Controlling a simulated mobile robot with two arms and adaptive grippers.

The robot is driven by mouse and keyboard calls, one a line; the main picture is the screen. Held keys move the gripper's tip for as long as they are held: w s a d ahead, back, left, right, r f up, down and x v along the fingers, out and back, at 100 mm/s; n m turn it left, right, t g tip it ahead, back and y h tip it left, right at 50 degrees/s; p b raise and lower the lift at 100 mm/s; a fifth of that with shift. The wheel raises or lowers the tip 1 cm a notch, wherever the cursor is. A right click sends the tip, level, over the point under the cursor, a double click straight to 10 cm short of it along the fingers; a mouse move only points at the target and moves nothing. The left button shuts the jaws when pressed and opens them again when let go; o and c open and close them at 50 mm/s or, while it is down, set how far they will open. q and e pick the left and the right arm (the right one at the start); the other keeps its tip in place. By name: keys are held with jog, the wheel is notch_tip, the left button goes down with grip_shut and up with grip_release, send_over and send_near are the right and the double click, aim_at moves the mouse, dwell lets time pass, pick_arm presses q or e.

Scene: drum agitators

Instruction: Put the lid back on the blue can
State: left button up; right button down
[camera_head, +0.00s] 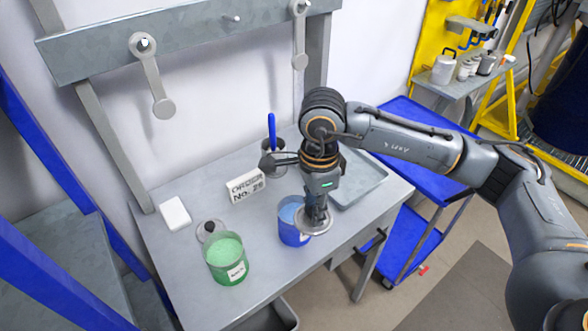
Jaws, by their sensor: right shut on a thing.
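The blue can (288,232) stands on the grey workbench, and its light-blue contents show on the left side of its mouth. My right gripper (316,213) points down and is shut on a grey round lid (304,227). In the picture the lid overlaps the right part of the can's mouth, off-centre to the right. I cannot tell whether the lid touches the rim. The gripper hides part of the lid. My left gripper is not in view.
A green can (228,262) with green contents stands open to the left, another round lid (211,230) behind it. An order sign (245,187), white block (174,213), metal cup with blue-handled tool (272,152) and grey tray (362,182) are behind. The bench (185,275) is bare at front left.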

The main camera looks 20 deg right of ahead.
jog(key=m, duration=0.2)
jog(key=w+r+m, duration=0.1)
jog(key=w+m, duration=0.1)
jog(key=m, duration=0.1)
jog(key=shift+w+a+r+m+p, duration=0.2)
jog(key=shift+w+m+p, duration=0.05)
jog(key=shift+m+p, duration=0.1)
jog(key=w+a+r+m+p, duration=0.15)
jog(key=w+m, duration=0.25)
jog(key=m, duration=0.7)
pick_arm(q)
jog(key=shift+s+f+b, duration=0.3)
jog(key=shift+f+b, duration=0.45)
jog(key=shift+b, duration=1.25)
pick_arm(e)
jog(key=shift+w+f, duration=0.1)
jog(key=shift+f, duration=2.8)
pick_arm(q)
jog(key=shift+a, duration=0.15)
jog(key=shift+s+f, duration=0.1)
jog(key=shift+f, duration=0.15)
pick_arm(e)
jog(key=shift+r, duration=0.1)
pick_arm(q)
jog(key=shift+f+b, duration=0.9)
jog(key=shift+b, duration=0.25)
pick_arm(e)
jog(key=shift+f, duration=0.25)
